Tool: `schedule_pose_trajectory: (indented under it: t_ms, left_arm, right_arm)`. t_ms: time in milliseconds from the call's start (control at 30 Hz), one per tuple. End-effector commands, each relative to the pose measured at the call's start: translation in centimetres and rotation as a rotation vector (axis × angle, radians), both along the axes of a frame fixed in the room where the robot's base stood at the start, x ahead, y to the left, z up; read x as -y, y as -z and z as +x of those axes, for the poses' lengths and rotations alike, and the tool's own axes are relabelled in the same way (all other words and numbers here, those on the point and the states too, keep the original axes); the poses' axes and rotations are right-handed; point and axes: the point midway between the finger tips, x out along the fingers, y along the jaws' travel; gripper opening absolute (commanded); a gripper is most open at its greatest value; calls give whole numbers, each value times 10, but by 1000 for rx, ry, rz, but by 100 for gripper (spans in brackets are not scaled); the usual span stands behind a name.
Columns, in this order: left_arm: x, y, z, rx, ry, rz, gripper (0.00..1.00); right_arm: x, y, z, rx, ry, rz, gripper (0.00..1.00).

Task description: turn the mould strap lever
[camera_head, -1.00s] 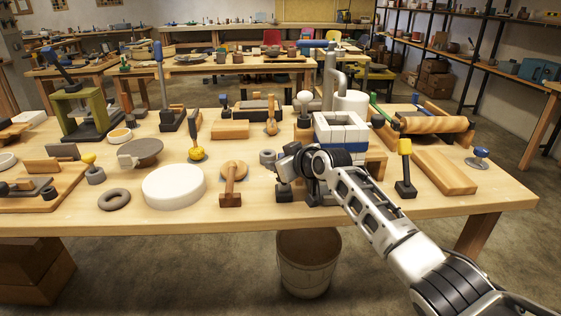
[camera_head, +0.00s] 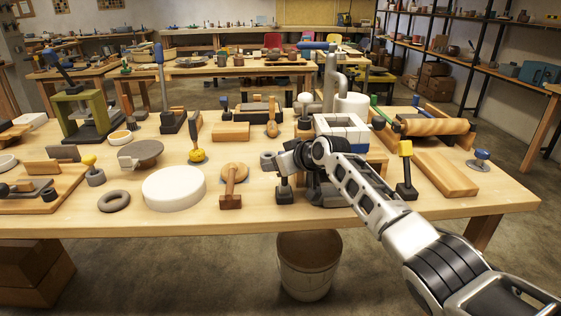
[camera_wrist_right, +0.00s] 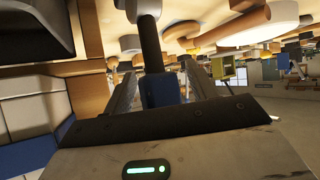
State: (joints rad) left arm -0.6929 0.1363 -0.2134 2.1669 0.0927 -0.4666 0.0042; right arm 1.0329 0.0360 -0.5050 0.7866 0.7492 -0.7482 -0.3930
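The mould is a block of white pieces (camera_head: 341,123) with a blue strap (camera_head: 359,148) around it, on the right half of the bench. My right gripper (camera_head: 279,163) is just left of the mould, and its arm covers part of the mould's front. In the right wrist view, the blue grip (camera_wrist_right: 162,91) of a dark rod (camera_wrist_right: 151,42) stands between the two fingers of my right gripper (camera_wrist_right: 160,80). Narrow gaps seem to show beside the grip, so the fingers look open around it. The lever's joint with the strap is hidden. My left gripper is out of view.
A wooden mallet (camera_head: 233,182) and a round white slab (camera_head: 174,188) lie left of my right gripper. A yellow-topped dark tool (camera_head: 405,170) stands close right of my arm, beside a wooden board (camera_head: 445,173). A bucket (camera_head: 308,266) stands below the bench edge.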

Motion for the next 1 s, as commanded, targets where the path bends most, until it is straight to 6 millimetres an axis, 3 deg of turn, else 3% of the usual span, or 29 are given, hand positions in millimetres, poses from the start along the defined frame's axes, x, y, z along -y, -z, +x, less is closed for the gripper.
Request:
schedule_pose_trajectory:
  t_ms: [267,467,1000]
  left_arm:
    - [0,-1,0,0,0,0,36]
    - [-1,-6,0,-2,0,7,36]
    - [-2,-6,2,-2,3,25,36]
  right_arm:
    - [1,-4,-2,4,-1,1,57]
    - [10,-15,-15,7,-1,1,57]
    - [58,-66,-90,5,1,-2,57]
